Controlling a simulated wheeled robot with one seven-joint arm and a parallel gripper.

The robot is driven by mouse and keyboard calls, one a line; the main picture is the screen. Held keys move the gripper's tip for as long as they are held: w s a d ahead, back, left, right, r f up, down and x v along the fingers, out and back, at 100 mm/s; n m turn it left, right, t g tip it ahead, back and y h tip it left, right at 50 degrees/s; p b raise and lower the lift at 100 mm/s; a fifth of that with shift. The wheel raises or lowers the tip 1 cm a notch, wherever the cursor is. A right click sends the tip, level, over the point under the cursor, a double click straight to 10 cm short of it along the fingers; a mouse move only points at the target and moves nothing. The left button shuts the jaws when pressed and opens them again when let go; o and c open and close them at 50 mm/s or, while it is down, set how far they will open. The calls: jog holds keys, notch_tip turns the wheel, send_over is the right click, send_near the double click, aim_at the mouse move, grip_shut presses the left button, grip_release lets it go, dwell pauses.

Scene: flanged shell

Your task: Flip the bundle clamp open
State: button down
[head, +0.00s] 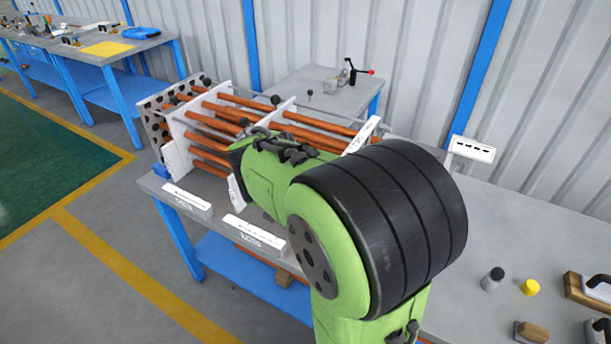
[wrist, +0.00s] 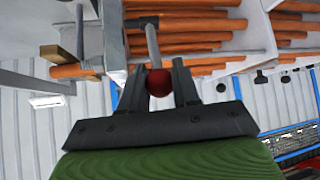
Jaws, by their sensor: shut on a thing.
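In the wrist view, a red ball knob (wrist: 159,82) sits between the two dark fingers of my gripper (wrist: 160,68). My gripper is shut on this knob. A grey metal lever (wrist: 152,42) runs from the knob up toward the orange rods (wrist: 185,24), in front of a pale plate. I take this as the handle of the bundle clamp; the clamp's body is mostly out of sight. In the head view, the rod bundle (head: 303,133) lies through white upright plates on the bench. My green arm covers the gripper and the clamp there.
A separate small clamp with a red-tipped handle (head: 349,73) stands on a table behind. White label blocks (head: 188,201) line the bench's front edge. A grey knob (head: 492,279), a yellow piece (head: 530,287) and wooden-handled tools lie at right. The bench right of my arm is mostly clear.

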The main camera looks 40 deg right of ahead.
jog(key=shift+s+a+f, duration=0.15)
jog(key=shift+a+f, duration=0.15)
jog(key=shift+a, duration=0.35)
jog(key=c, duration=1.1)
grip_release()
jog(key=shift+c, duration=0.2)
jog(key=p+v, duration=0.3)
jog(key=v, duration=1.3)
